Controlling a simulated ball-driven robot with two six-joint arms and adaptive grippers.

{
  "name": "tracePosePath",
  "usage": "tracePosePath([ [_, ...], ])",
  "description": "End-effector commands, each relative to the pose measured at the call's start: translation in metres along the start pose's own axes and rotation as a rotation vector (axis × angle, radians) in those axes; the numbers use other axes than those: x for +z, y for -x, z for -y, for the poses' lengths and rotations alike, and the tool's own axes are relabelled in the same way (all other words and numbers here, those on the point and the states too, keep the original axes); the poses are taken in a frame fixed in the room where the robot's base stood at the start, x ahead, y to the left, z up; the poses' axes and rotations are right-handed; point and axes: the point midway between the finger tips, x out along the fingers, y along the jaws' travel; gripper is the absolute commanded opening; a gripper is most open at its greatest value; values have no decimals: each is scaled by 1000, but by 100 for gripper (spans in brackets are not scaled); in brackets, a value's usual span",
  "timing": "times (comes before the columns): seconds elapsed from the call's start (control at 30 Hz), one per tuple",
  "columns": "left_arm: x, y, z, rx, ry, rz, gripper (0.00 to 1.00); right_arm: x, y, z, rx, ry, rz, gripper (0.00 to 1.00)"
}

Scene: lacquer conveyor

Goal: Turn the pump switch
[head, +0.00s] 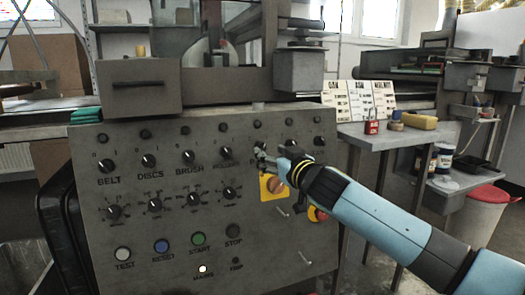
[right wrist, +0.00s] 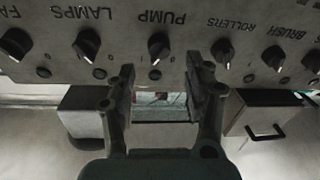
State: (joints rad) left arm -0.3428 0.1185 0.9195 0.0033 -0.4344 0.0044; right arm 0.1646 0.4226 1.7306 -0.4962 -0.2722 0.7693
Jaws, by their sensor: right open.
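The pump switch (right wrist: 160,47) is a black rotary knob with a pale pointer mark, under the label PUMP, which appears upside down in the right wrist view. It sits on the grey control panel (head: 150,255), in the upper row of knobs. In the head view my right gripper (head: 260,154) is in front of the PUMP spot and largely hides the knob and its label. In the right wrist view my right gripper (right wrist: 158,82) is open and empty, its two fingers apart, with the knob above the gap between them. I see no finger touching it. My left gripper is not in view.
The rollers knob (right wrist: 223,53) and the lamps knob (right wrist: 87,45) flank the pump switch closely. Below my right gripper is a yellow plate with a red-orange switch (head: 276,186). A grey table (head: 375,138) with a red padlock (head: 371,126) stands to the right.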

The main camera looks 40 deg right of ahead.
Motion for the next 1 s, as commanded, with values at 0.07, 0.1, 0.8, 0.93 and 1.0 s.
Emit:
tracePosePath([
  [0.07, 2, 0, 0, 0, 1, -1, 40, -1, -16, 0, 2, -3, -1, 52],
  [0.1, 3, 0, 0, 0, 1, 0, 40, -1, -23, 0, 1, -3, -1, 52],
  [0.8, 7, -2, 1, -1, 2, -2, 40, 1, -49, 0, 0, 0, 2, 31],
  [0.93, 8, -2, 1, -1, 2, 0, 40, 1, -49, 0, 0, 0, 2, 14],
  [1.0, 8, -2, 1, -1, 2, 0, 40, 1, -49, 0, 0, 0, 2, 5],
])
